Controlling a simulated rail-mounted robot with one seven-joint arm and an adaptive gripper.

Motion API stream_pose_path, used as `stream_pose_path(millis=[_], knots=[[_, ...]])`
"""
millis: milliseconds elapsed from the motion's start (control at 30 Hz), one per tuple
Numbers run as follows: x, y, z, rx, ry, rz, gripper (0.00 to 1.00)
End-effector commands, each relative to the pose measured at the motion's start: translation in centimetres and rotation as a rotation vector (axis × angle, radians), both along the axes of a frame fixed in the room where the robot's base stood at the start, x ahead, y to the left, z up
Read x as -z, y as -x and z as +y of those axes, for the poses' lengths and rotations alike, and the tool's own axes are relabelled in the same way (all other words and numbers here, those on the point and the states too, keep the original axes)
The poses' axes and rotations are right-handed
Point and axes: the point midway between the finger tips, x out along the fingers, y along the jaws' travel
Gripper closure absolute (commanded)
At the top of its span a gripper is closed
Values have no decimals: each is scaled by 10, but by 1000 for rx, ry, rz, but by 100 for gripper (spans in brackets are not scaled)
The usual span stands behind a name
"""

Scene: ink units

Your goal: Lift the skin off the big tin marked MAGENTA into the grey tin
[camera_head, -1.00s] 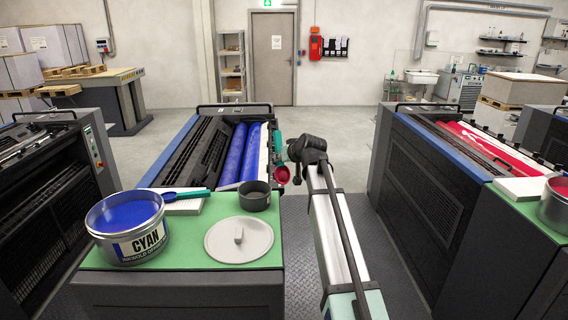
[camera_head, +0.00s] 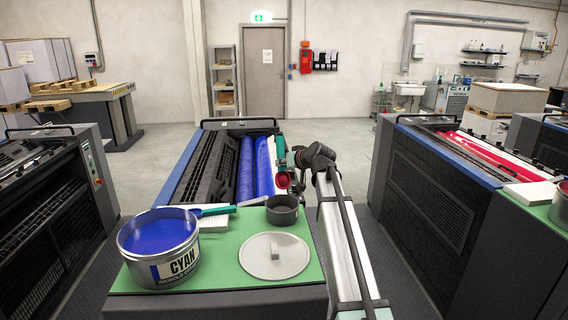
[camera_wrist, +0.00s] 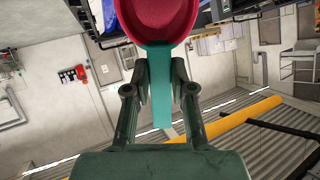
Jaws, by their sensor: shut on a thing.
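My gripper (camera_wrist: 160,80) is shut on the teal handle (camera_wrist: 161,95) of a scoop. The scoop's round bowl (camera_wrist: 157,18) is magenta-red inside. In the head view the scoop's red bowl (camera_head: 284,180) hangs beside the blue-inked press, right of its rollers. A big tin (camera_head: 562,204) is cut by the right edge of the head view; its label is not readable there. A small dark grey tin (camera_head: 282,216) stands open on the green top, apart from my gripper and nearer the camera. The skin is not visible.
The big CYAN tin (camera_head: 160,261) with blue ink stands on the green top (camera_head: 222,255). A grey lid (camera_head: 274,258) and a teal-handled tool (camera_head: 216,211) lie there too. The magenta-inked press (camera_head: 428,185) stands right, across a floor aisle (camera_head: 385,262).

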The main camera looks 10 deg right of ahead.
Motion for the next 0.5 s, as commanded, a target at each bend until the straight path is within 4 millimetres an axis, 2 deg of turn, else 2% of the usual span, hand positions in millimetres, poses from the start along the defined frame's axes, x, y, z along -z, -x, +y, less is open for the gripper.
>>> stream_pose_path(millis=[267,500], knots=[[29,1,0,0,0,1,100],[62,4,0,1,1,1,100]])
